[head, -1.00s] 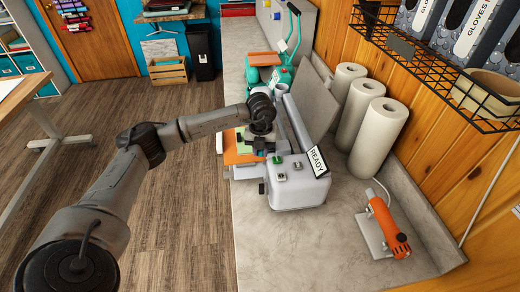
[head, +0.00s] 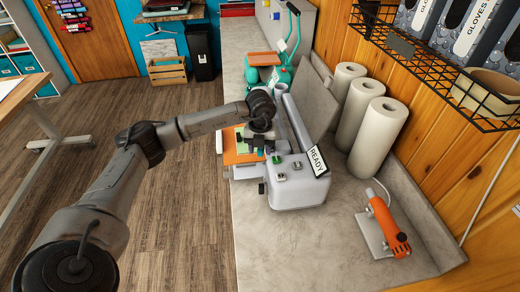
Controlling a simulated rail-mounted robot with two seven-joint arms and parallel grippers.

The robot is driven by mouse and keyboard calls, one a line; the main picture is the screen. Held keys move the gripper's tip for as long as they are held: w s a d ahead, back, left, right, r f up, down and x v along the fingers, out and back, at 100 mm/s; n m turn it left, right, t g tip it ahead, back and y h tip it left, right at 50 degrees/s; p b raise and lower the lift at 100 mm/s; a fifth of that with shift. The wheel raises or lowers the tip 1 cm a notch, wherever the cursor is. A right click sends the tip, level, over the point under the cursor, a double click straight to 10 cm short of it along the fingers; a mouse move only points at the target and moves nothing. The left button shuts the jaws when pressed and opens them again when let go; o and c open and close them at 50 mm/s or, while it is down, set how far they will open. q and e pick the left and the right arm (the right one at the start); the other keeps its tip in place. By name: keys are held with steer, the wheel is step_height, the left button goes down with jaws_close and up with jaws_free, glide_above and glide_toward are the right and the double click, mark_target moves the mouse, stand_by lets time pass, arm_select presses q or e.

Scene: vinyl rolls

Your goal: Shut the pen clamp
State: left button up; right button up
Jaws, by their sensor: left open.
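A grey machine (head: 296,192) with a READY sign and small green-marked controls stands on the counter, its flat grey lid (head: 314,98) raised. My left arm reaches in from the left, and my left gripper (head: 259,140) is at the machine's left side, over an orange and green area (head: 238,152). The gripper points down and its fingertips are largely hidden by its own wrist. I cannot make out the pen clamp; it may be behind the gripper. My right gripper is not in view.
Several white vinyl rolls (head: 378,130) stand upright right of the machine. An orange hand tool (head: 388,228) lies on the counter (head: 300,250) at the front right. A wire basket (head: 430,70) hangs on the wooden wall. A teal machine (head: 280,70) stands behind.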

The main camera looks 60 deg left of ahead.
arm_select(q)
step_height(320, 180, up, 13)
steer(key=b, duration=0.1)
steer(key=shift+b, duration=0.3)
